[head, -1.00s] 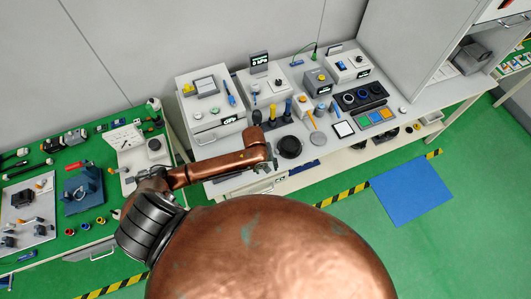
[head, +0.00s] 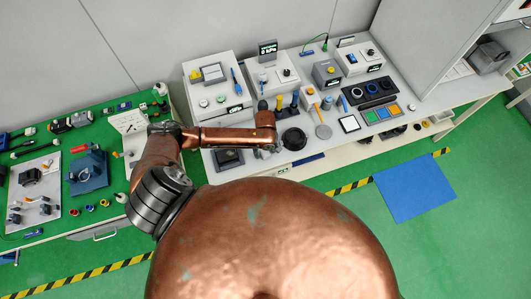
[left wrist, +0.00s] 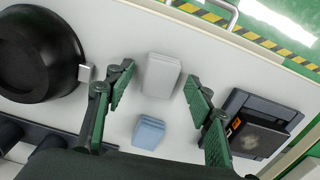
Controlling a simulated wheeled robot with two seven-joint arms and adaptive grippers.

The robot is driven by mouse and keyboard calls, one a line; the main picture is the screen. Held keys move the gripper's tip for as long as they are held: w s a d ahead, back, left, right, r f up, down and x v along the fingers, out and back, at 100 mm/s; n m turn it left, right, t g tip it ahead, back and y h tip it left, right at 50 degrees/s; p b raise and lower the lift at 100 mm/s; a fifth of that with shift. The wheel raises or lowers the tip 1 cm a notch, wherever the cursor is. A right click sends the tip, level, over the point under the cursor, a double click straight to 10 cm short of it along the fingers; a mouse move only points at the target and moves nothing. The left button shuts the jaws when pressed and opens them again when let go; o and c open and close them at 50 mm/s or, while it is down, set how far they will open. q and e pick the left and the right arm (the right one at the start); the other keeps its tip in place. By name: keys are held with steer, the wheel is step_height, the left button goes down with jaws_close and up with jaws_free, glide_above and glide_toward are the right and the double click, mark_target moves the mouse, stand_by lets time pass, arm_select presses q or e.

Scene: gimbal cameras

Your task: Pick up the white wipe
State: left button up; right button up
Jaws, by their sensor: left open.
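In the left wrist view the white wipe (left wrist: 161,75) is a small, pale, folded block lying on the light bench top. My left gripper (left wrist: 158,77) is open, with a green-padded finger on either side of the wipe. Gaps show between the wipe and both fingers, so it is not gripped. A folded blue wipe (left wrist: 148,133) lies just below it in that picture, also between the fingers. In the head view my left gripper (head: 266,150) is over the front of the bench, left of the black bowl, and the white wipe cannot be made out there. My right gripper is not in view.
The black bowl (left wrist: 38,55) stands left of the gripper in the left wrist view, and a dark tray (left wrist: 268,122) with a brown-black item lies to the right. The bench's front edge is beyond the wipe. Instruments (head: 280,75) fill the back of the bench.

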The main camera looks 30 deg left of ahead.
arm_select(q)
steer(key=c, duration=1)
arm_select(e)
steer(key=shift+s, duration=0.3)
